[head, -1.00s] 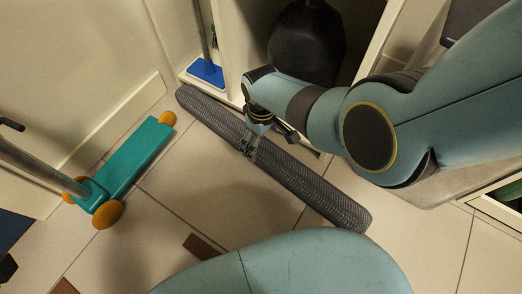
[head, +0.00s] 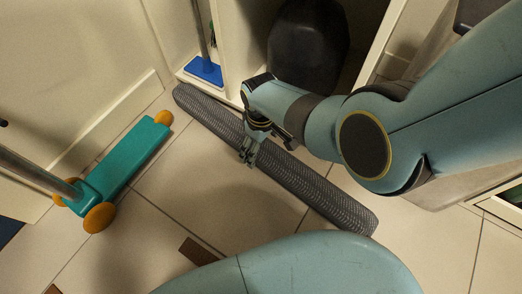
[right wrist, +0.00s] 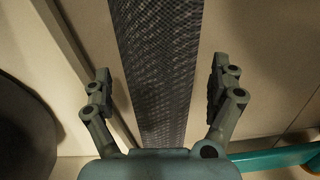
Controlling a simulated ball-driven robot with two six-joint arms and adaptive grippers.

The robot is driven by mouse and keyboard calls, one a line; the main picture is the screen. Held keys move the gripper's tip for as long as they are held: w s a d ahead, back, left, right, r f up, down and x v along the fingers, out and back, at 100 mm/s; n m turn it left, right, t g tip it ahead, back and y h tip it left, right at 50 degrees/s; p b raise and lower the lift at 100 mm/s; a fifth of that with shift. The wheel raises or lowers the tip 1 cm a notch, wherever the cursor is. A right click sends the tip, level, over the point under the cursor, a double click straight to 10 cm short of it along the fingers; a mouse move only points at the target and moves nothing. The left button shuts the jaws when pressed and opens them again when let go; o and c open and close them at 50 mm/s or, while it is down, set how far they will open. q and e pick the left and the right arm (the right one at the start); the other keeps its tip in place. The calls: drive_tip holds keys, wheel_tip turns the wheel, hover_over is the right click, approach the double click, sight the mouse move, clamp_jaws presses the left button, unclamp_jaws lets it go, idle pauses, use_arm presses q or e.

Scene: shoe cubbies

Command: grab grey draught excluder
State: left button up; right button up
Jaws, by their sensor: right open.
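The grey draught excluder (head: 315,190) is a long textured roll lying diagonally on the tiled floor, in front of the cubby. My right gripper (head: 247,160) is over its middle part in the head view and hides a bit of it. In the right wrist view the draught excluder (right wrist: 158,70) runs lengthwise between the two open fingers of my right gripper (right wrist: 160,88), with a gap on both sides. The fingers do not touch it. My left gripper is not in view.
A teal scooter (head: 125,160) with orange wheels stands at the left. A blue mop head (head: 204,70) is on a ledge behind the draught excluder's far end. A dark rounded object (head: 308,50) is in the cubby. The floor between scooter and excluder is mostly clear.

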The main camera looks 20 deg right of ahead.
drive_tip(key=c, duration=1.7)
drive_tip(key=shift+w, duration=0.1)
drive_tip(key=shift+c, duration=0.5)
drive_tip(key=shift+r, duration=0.1)
